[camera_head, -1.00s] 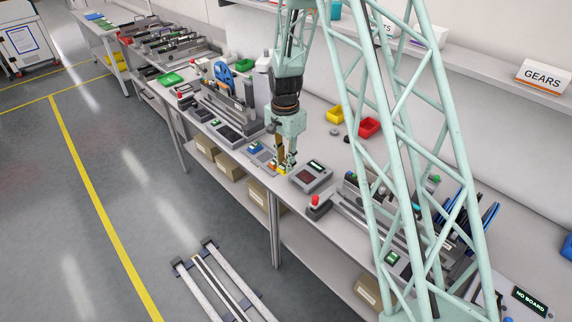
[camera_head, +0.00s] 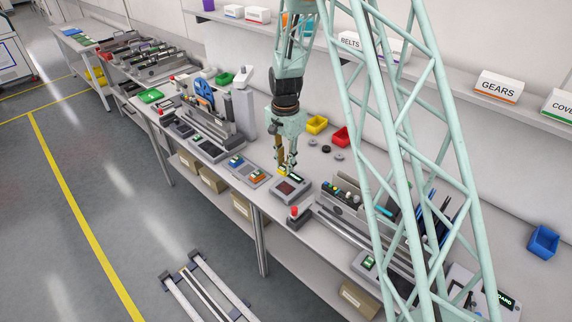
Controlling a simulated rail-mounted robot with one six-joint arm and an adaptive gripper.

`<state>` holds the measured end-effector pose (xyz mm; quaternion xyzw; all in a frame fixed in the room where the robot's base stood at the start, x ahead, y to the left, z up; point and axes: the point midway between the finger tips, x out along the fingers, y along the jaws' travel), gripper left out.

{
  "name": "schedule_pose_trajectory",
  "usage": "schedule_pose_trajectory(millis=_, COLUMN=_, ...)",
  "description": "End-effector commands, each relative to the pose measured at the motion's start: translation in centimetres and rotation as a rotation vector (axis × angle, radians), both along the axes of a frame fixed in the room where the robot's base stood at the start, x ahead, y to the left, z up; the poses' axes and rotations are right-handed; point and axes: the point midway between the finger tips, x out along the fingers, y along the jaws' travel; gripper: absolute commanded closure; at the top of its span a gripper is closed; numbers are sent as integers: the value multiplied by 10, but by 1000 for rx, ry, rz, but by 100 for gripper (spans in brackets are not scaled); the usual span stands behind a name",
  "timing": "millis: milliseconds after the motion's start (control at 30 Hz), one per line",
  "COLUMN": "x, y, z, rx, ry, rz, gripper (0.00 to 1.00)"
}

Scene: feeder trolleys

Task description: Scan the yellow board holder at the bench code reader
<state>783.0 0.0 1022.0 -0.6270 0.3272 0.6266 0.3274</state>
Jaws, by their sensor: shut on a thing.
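My gripper (camera_head: 287,165) points down over the bench and is shut on the yellow board holder (camera_head: 283,171), which shows as a small yellow patch at the fingertips. The holder is at the back left edge of the bench code reader (camera_head: 291,188), a grey box with a dark red window and a small lit display. The fingers hide part of the holder and the reader's back. I cannot tell whether holder and reader touch.
Left of the reader, a grey tray (camera_head: 245,169) bears a blue holder (camera_head: 236,160) and an orange holder (camera_head: 257,176). Yellow (camera_head: 317,124) and red (camera_head: 340,136) bins stand behind.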

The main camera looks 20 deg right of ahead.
Motion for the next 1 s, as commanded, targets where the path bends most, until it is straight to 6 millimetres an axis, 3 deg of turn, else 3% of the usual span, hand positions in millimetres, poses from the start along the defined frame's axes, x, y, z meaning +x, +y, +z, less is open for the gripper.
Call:
schedule_pose_trajectory(millis=467, x=0, y=0, z=-8, rx=0, ry=0, rz=-1, gripper=92)
schedule_pose_trajectory(millis=1000, x=0, y=0, z=-49, rx=0, ry=0, rz=-1, gripper=92)
